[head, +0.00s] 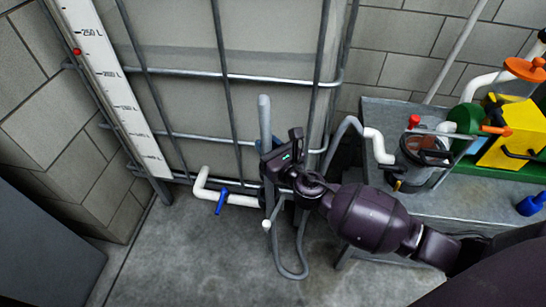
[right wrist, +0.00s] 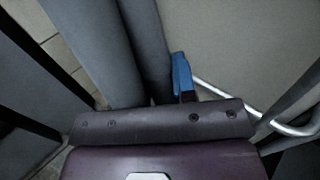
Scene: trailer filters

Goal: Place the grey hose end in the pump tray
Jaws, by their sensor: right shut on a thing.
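The grey hose end (head: 264,115) points upward, upright, in front of the caged tank. My right gripper (head: 279,163) is shut on the grey hose just below this end. The hose hangs below the gripper in a loop (head: 291,274) near the floor. In the right wrist view, thick grey tubing (right wrist: 145,45) rises just beyond the gripper, whose fingertips are hidden. The grey metal bench (head: 380,112) at the right carries the pump gear; I cannot tell which part is the pump tray. My left gripper is not in view.
The caged tank (head: 260,80) stands behind the gripper. A white pipe (head: 240,200) with a blue valve handle (head: 222,200) lies low to its left. A clear filter vessel (head: 420,160) and a yellow pump (head: 515,135) stand on the bench.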

